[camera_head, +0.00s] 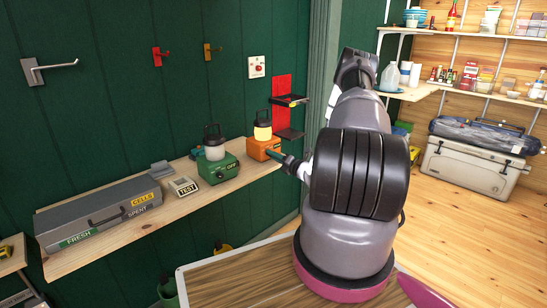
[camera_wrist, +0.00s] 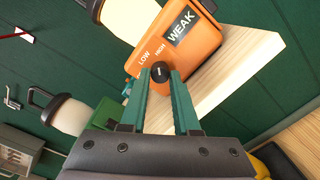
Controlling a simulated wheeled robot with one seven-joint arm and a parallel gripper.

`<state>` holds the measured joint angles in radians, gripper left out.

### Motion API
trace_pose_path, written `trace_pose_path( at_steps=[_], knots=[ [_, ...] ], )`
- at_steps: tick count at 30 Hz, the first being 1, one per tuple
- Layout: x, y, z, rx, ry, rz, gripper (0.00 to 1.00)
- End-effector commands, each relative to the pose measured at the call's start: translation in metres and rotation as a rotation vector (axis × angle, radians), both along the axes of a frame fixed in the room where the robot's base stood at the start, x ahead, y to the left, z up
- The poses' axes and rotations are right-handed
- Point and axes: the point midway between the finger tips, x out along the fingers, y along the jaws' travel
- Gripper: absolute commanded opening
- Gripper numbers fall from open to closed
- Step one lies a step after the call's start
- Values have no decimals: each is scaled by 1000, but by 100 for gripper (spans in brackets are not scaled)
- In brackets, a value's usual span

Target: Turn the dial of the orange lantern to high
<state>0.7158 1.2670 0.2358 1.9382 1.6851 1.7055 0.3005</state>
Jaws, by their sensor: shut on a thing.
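The orange lantern (camera_head: 264,146) stands at the right end of the wall shelf, and its lamp glows warm yellow. In the wrist view the orange lantern (camera_wrist: 207,52) shows a WEAK label and the words LOW and HIGH above a black dial (camera_wrist: 161,71). My gripper (camera_wrist: 160,76) has its two green fingers closed around the sides of the dial. In the head view my gripper (camera_head: 283,158) reaches the lantern's front from the right. The dial is hidden there, and its exact setting is hard to read.
A green lantern (camera_head: 218,168) marked OFF stands to the left on the shelf (camera_head: 178,203). Beyond it are a TEST device (camera_head: 184,187) and a grey case (camera_head: 98,214) marked CELLS, FRESH and SPENT. A red wall bracket (camera_head: 281,95) with black ledges hangs behind the orange lantern.

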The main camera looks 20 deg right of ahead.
Motion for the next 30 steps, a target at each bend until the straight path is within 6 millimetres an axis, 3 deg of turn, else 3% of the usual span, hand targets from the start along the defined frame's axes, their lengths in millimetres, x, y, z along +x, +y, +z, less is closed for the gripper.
trace_pose_path(
  at_steps=[13,30],
  knots=[
    [-1,0,-1,256,86,-1,0],
    [-1,0,-1,311,103,-2,0]
  ],
)
